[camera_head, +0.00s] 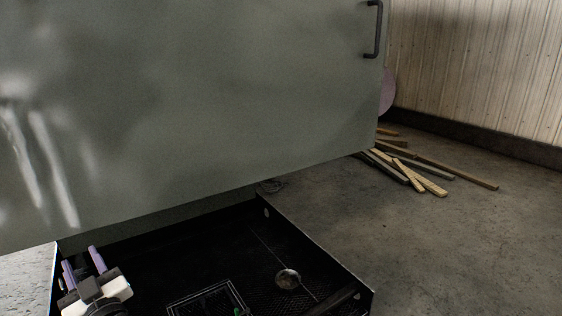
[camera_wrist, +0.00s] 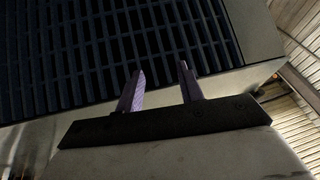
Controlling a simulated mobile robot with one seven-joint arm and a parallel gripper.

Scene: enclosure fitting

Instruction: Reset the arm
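My gripper (camera_head: 83,261) is at the lower left in the head view, with two purple fingers spread apart and nothing between them. In the wrist view the gripper (camera_wrist: 160,88) also shows its two purple fingers apart and empty. Beyond them in the wrist view is a dark slatted grille (camera_wrist: 110,50) set in a pale frame. I cannot tell how far the fingertips are from it.
A large grey-green panel (camera_head: 200,110) with a dark handle (camera_head: 374,30) fills the upper left. Below it is a black open-topped tray (camera_head: 325,265) holding a small round metal item (camera_head: 288,279). Wooden planks (camera_head: 425,180) lie on the concrete floor (camera_head: 470,240) by the wall. The floor at right is clear.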

